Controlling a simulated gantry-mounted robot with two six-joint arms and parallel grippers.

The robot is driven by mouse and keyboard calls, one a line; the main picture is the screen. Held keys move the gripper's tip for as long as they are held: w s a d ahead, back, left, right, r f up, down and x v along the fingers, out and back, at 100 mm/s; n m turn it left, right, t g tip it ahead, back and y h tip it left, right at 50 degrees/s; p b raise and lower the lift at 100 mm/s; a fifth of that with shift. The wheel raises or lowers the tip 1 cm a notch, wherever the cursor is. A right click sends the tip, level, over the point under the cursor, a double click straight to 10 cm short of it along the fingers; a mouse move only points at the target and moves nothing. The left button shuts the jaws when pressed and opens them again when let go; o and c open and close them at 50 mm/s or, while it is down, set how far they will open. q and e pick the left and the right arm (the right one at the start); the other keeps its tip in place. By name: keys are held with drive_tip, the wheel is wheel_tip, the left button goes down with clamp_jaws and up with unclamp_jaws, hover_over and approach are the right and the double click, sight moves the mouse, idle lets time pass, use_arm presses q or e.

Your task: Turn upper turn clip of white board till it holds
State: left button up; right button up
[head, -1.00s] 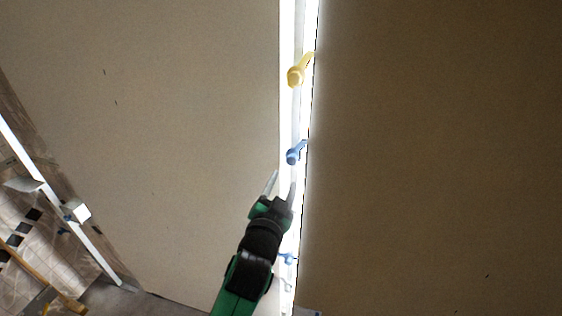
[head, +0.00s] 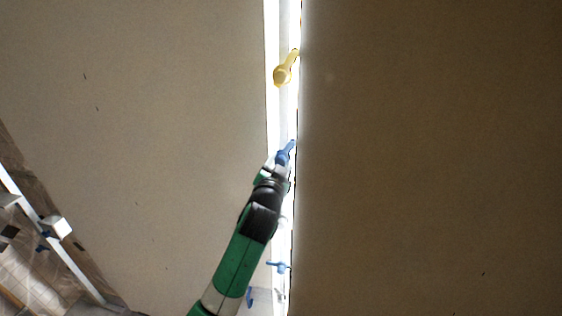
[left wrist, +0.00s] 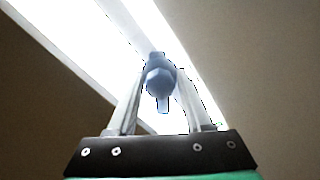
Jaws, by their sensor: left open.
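A blue turn clip (head: 285,153) sits on the bright white strip (head: 284,110) between two large panels. A yellow turn clip (head: 284,73) sits higher on the same strip. My left gripper (head: 279,168) reaches up to the blue clip from below. In the left wrist view the same blue clip (left wrist: 159,78) lies between the two fingers of my open left gripper (left wrist: 165,72). One finger is on each side of it; whether either touches it I cannot tell. My right gripper is not in view.
A wide beige panel (head: 150,130) fills the left and a darker brown panel (head: 430,150) fills the right. Another blue clip (head: 279,266) is lower on the strip. A white rail with a white block (head: 58,227) stands at the lower left.

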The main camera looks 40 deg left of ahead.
use_arm(q)
clamp_jaws()
